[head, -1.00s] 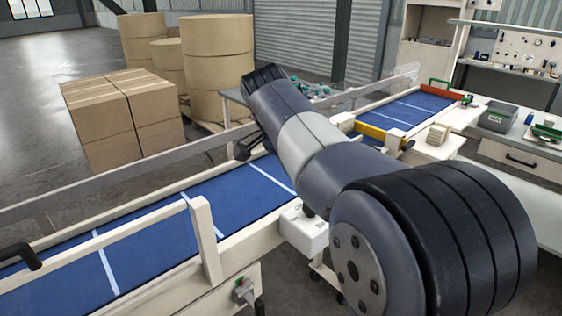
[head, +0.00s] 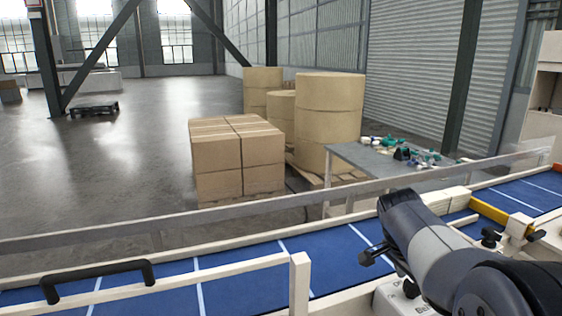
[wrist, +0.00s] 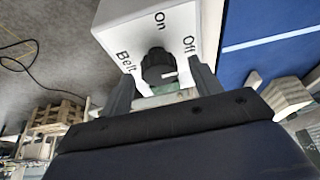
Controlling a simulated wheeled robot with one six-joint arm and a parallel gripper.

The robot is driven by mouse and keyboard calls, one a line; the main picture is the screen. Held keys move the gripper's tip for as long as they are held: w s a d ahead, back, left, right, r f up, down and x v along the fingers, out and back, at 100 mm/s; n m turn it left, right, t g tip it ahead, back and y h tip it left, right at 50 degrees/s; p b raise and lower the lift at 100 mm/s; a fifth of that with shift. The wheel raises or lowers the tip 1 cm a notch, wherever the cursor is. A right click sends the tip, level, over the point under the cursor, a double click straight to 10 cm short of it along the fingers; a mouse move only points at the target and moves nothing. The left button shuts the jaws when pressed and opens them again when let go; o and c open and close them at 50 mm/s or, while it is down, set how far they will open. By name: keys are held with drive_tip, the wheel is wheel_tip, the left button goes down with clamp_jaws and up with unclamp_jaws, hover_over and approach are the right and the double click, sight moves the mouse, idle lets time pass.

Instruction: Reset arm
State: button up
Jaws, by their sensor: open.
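In the wrist view my gripper (wrist: 162,84) is open, with its two dark fingers apart. The black knob (wrist: 155,66) of a white belt switch box (wrist: 128,32) shows between the fingers. I cannot tell whether a finger touches it. The box reads "Belt", "On" and "Off"; which setting the knob points to is unclear. In the head view my arm reaches in from the lower right over the near edge of the blue conveyor belt (head: 325,262). The white box (head: 400,300) shows partly beneath it; the fingertips are not clear there.
Cardboard boxes (head: 235,160) and large brown rolls (head: 328,110) stand beyond the conveyor rail (head: 150,233). A grey table (head: 350,158) holds small green and white parts. A black handle (head: 100,275) is at front left. A yellow bar (head: 488,210) crosses the belt at right. The floor at left is open.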

drive_tip(key=v, duration=1.1)
drive_tip(key=x, duration=1)
drive_tip(key=shift+d+f, duration=0.15)
drive_tip(key=shift+f, duration=0.1)
drive_tip(key=shift+w+d+f, duration=0.1)
drive_tip(key=shift+f, duration=0.1)
drive_tip(key=shift+n+t, duration=0.3)
drive_tip(key=shift+n, duration=0.5)
drive_tip(key=n, duration=0.2)
drive_tip(key=n+t+y+p, duration=0.1)
drive_tip(key=n, duration=0.2)
drive_tip(key=shift+d+y, duration=0.1)
drive_tip(key=shift+y, duration=0.2)
drive_tip(key=shift+s+d+n+t+y, duration=0.1)
drive_tip(key=shift+n+t+y, duration=0.2)
drive_tip(key=shift+n, duration=0.5)
drive_tip(key=shift+s+n+t+y, duration=0.2)
drive_tip(key=shift+n+t, duration=0.1)
drive_tip(key=shift+n, duration=0.5)
drive_tip(key=shift+d+n+y+b, duration=0.1)
drive_tip(key=shift+n+y+b, duration=0.5)
drive_tip(key=shift+n, duration=1.3)
drive_tip(key=v, duration=0.8)
